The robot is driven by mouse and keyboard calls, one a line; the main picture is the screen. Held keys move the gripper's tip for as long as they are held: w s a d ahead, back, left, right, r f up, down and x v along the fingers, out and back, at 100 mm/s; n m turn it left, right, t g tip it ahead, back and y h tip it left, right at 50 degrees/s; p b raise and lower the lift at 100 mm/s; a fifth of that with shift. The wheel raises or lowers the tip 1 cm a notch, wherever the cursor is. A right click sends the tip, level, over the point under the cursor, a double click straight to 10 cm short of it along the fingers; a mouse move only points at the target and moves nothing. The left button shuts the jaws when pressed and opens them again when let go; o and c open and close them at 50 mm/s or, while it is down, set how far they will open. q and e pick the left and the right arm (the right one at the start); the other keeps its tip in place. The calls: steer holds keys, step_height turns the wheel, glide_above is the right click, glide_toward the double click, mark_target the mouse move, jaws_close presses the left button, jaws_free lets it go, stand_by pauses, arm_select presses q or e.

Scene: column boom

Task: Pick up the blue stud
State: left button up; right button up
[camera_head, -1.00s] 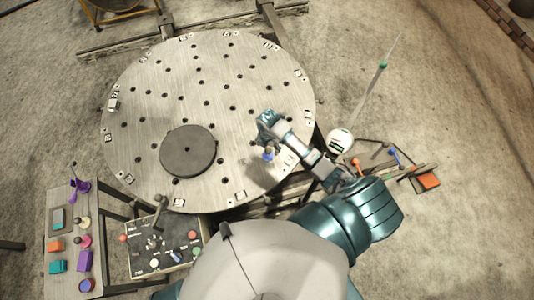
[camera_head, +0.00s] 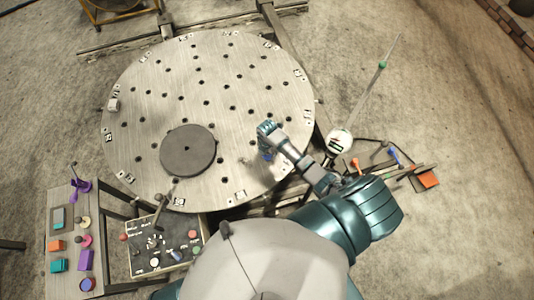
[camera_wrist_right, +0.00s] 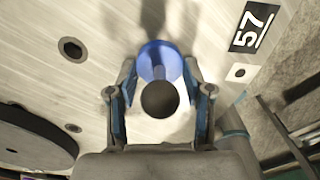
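The blue stud (camera_wrist_right: 158,60) shows in the right wrist view with a round blue base and a dark round knob (camera_wrist_right: 159,99) nearer the camera. It stands on the round metal table (camera_head: 240,95) near its lower right rim. In the head view only a little blue (camera_head: 267,157) shows beside my right gripper (camera_head: 267,136). In the wrist view my right gripper (camera_wrist_right: 159,78) is open, with one finger on each side of the stud. Small gaps seem to remain between the fingers and the stud. My left gripper is not in view.
A dark disc (camera_head: 187,150) lies on the table left of the right gripper. A white dial on a stand (camera_head: 339,141) is right of the table. A control panel (camera_head: 140,262) and a board of coloured parts (camera_head: 60,220) are at lower left.

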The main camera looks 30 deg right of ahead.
steer(key=c, duration=0.4)
steer(key=shift+w+d, duration=0.1)
steer(key=shift+w+d+r, duration=0.1)
steer(key=shift+r, duration=0.55)
steer(key=shift+s+r, duration=0.25)
steer(key=shift+r, duration=0.85)
steer(key=s+a, duration=0.3)
steer(key=s, duration=0.1)
steer(key=s+a+r+b, duration=0.1)
steer(key=s+a, duration=0.2)
steer(key=s, duration=0.1)
steer(key=s+a, duration=0.3)
steer(key=s, duration=0.1)
steer(key=shift+s+a+r+b, duration=0.2)
steer(key=shift+s+r+b, duration=0.05)
steer(key=shift+s+b, duration=0.15)
